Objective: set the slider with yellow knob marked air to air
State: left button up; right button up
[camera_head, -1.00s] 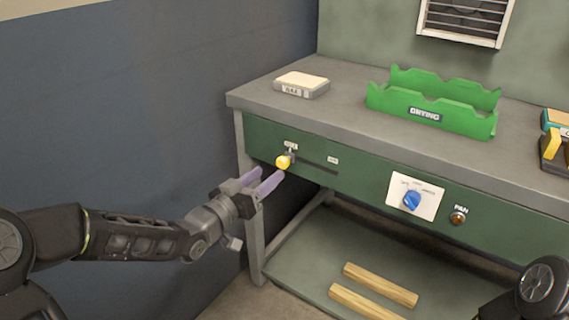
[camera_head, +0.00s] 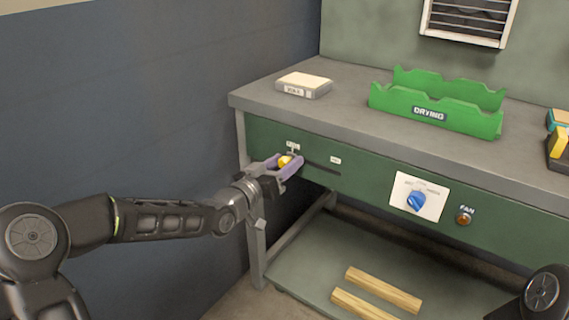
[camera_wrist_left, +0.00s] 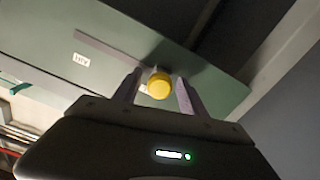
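The slider's yellow knob (camera_head: 285,161) is at the left end of a dark horizontal slot (camera_head: 322,169) in the green front panel of the bench. A small label (camera_head: 293,146) sits above the knob and another label (camera_head: 335,160) sits near the slot's right end; I cannot read them surely. My left gripper (camera_head: 287,164) is open, its two purple fingers on either side of the knob. The left wrist view shows the knob (camera_wrist_left: 159,85) between the fingertips, with a gap visible beside it. My right gripper is out of view.
A blue rotary knob (camera_head: 416,200) on a white plate and a fan button (camera_head: 464,219) are further right on the panel. A green drying rack (camera_head: 433,112) and a pale labelled block (camera_head: 304,84) are on the benchtop. Wooden strips (camera_head: 384,289) lie on the lower shelf.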

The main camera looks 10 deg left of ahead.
pick_arm(q)
grip_shut()
dwell(0.3)
dwell(0.9)
